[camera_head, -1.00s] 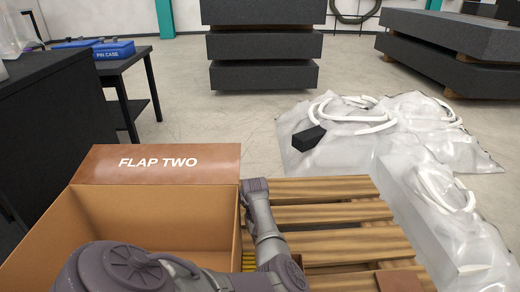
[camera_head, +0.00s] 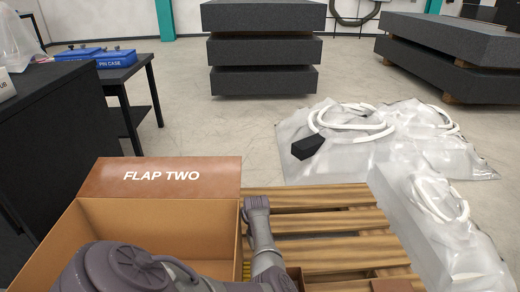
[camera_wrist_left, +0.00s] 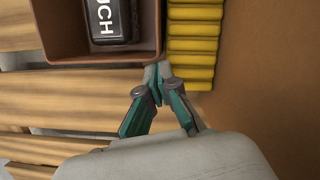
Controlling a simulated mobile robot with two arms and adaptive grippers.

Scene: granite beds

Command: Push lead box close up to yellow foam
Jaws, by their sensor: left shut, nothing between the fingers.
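The lead box, a reddish-brown open box (camera_wrist_left: 152,50), is at the top left of the left wrist view, with a black item lettered "UCH" (camera_wrist_left: 108,18) inside. The yellow foam (camera_wrist_left: 193,45), a ridged strip, runs along the box's right side with at most a very narrow gap. A sliver of foam (camera_head: 246,270) shows beside my arm in the head view. My left gripper (camera_wrist_left: 158,74) is shut and empty, its tips at the box's lower right corner by the foam; I cannot tell whether they touch. In the head view my arm hides the fingers and most of the box.
An open cardboard carton (camera_head: 150,215) with a "FLAP TWO" flap (camera_head: 160,178) stands left of the slatted wooden pallet (camera_head: 335,222). Plastic-wrapped bundles (camera_head: 440,235) lie to the right. Granite slabs (camera_head: 265,50) are stacked behind. Open floor (camera_head: 215,125) lies between.

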